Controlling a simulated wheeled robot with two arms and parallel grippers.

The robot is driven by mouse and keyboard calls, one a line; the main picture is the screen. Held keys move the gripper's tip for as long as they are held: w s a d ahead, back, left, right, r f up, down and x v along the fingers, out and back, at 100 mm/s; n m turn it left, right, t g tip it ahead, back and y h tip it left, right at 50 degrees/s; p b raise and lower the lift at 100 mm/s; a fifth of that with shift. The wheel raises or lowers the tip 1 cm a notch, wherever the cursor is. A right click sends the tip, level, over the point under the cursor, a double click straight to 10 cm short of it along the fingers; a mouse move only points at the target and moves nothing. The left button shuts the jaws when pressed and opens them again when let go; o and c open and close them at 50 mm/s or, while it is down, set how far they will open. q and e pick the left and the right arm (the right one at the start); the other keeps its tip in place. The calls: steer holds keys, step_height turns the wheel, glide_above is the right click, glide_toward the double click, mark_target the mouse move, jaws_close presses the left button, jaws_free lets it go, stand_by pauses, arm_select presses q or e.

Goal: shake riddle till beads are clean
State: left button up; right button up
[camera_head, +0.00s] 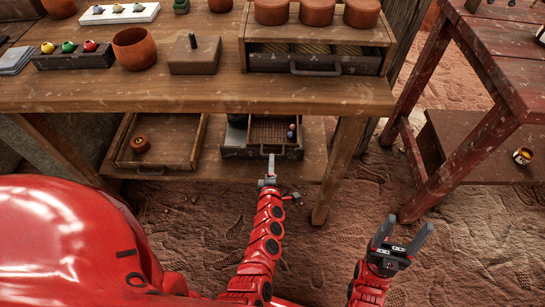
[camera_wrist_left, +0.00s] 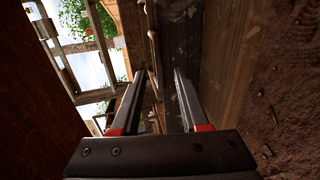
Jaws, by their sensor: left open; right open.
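A brown ribbed tray (camera_head: 270,131), which may be the riddle, sits inside a dark drawer (camera_head: 262,154) on the low shelf under the table. A few small blue and pinkish pieces, perhaps the beads (camera_head: 291,132), lie at its right end. My left gripper (camera_head: 271,164) is just in front of the drawer's handle, by the shelf edge; whether it touches is unclear. My right gripper (camera_head: 401,232) is open and empty over the dirt floor, right of the table.
A wooden tray (camera_head: 185,127) with a small brown pot (camera_head: 140,145) is left of the dark drawer. Bowls, coloured balls and a box crowd the tabletop (camera_head: 200,94) above. A table leg (camera_head: 340,165) stands right of my left gripper. A red table (camera_head: 480,140) is further right.

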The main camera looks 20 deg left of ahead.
arm_select(q)
steer(key=shift+b+x, duration=0.4)
steer(key=shift+x, duration=2.1)
jaws_close()
